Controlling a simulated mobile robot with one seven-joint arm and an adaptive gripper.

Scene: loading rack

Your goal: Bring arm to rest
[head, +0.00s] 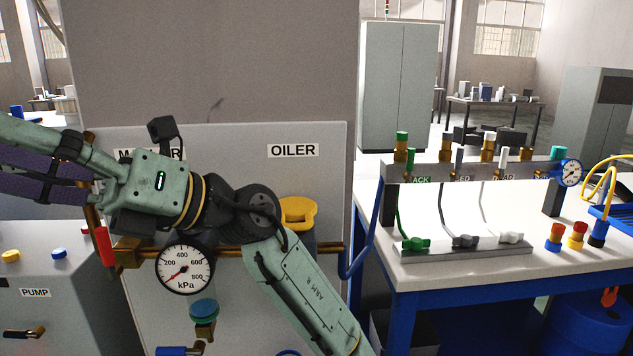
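My arm crosses the left half of the head view in front of the grey oiler panel (330,180). A pale green link runs up from the bottom to a dark joint, then to a green housing with a lit indicator. My gripper (45,160) extends from there toward the left edge, with green and dark purple parts. Its tips are cut off by the edge. I cannot see whether it is open, shut or holding anything.
A pressure gauge (185,270) and a brass pipe (232,251) are close below and behind my arm. A yellow-capped oiler (298,212) is behind the elbow. A red-handled valve (104,247) is below the gripper. A workbench (460,273) with a manifold (470,172) stands right.

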